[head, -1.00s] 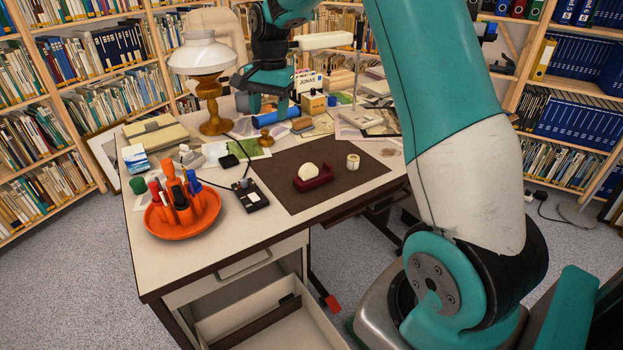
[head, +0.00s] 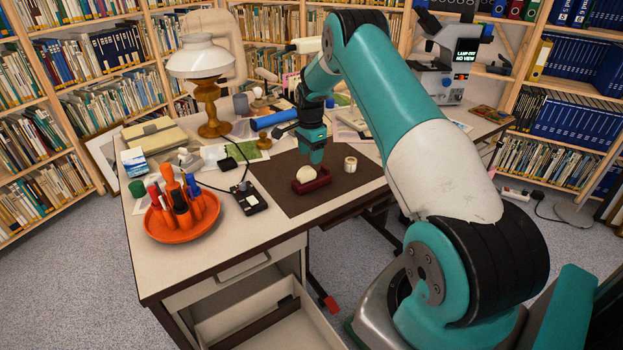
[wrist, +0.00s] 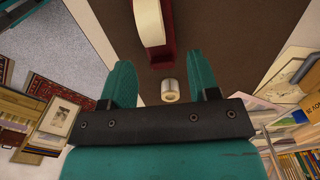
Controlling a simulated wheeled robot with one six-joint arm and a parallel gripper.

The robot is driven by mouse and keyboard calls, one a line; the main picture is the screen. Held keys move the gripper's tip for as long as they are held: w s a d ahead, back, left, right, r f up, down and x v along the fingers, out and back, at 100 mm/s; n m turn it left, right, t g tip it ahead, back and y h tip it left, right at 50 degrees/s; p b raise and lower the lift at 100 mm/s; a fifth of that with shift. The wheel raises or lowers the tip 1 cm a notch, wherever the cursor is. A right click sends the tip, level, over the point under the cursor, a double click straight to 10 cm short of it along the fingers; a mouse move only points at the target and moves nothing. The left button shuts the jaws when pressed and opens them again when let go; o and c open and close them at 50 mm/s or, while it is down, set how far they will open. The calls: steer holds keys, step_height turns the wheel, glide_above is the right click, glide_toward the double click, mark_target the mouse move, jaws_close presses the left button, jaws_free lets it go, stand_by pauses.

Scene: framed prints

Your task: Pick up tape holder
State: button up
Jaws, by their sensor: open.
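The tape holder (head: 311,180) is dark red with a pale tape roll in it. It stands on the brown desk mat (head: 284,199) in the head view. My gripper (head: 316,158) is open and empty, close above the tape holder and toward its far right end. In the wrist view the tape holder (wrist: 163,51) shows at the top, beyond the two teal fingers of my gripper (wrist: 164,82). The fingers look apart from it.
A black switch box (head: 249,197) and an orange pen tray (head: 196,224) lie left. A lamp (head: 211,105) stands behind. The mat's front is clear.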

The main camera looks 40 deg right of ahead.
mark_target(311, 168)
steer(key=shift+s+a+f+p, duration=0.1)
steer(key=shift+f+p, duration=0.15)
steer(key=shift+f, duration=0.7)
steer(key=shift+s+d+f+p, duration=0.1)
steer(key=shift+f+p, duration=0.2)
steer(key=shift+f, duration=0.7)
steer(key=shift+s+a+f+p, duration=0.1)
steer(key=shift+f+p, duration=0.15)
steer(key=shift+f, duration=0.7)
jaws_close()
